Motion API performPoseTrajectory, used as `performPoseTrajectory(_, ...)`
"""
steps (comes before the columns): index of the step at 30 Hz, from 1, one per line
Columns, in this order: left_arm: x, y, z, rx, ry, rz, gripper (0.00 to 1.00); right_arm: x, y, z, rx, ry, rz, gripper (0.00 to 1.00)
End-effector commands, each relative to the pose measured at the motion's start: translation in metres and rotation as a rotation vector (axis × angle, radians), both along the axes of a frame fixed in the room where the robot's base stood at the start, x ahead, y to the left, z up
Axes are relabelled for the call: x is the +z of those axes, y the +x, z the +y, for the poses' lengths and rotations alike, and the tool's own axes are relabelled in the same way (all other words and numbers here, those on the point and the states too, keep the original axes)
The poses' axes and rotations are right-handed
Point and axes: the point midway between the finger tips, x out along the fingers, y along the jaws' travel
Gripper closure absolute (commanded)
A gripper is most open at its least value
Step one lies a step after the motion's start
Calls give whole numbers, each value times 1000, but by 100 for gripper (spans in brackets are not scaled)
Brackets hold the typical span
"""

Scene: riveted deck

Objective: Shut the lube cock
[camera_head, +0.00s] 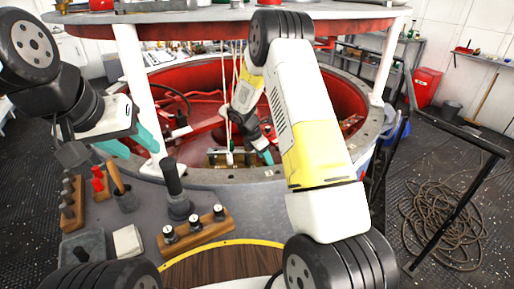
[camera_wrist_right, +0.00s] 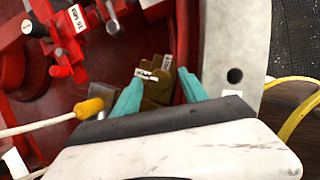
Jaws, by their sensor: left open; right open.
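My right gripper (camera_wrist_right: 162,84) is open in the right wrist view, its teal fingers on either side of a small brass fitting (camera_wrist_right: 157,92) with pale labels. The label text is too small to read, so I cannot tell for sure that this is the lube cock. I cannot tell whether the fingers touch it. In the head view my right gripper (camera_head: 266,156) reaches down into the red-lined well, partly hidden by my arm. My left gripper (camera_head: 139,151) is open and empty at the left, over the well's near rim.
Red labelled valves (camera_wrist_right: 65,50) and a yellow-tipped white lever (camera_wrist_right: 88,108) lie left of the right gripper. The grey rim (camera_wrist_right: 235,40) is close on its right. White posts (camera_head: 137,85) and hanging cords stand around the well. A black-knobbed lever (camera_head: 174,185) rises from the near deck.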

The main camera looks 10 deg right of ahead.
Motion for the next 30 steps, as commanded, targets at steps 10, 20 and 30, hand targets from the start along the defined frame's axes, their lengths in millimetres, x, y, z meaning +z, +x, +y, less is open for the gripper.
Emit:
performPoseTrajectory(10,0,0,0,0,0,0,53,-4,1,-1,-1,0,-1,53)
performPoseTrajectory(20,0,0,0,0,0,0,53,-4,1,-1,-1,0,-1,100)
performPoseTrajectory(30,0,0,0,0,0,0,53,-3,2,-1,-68,1,-2,100)
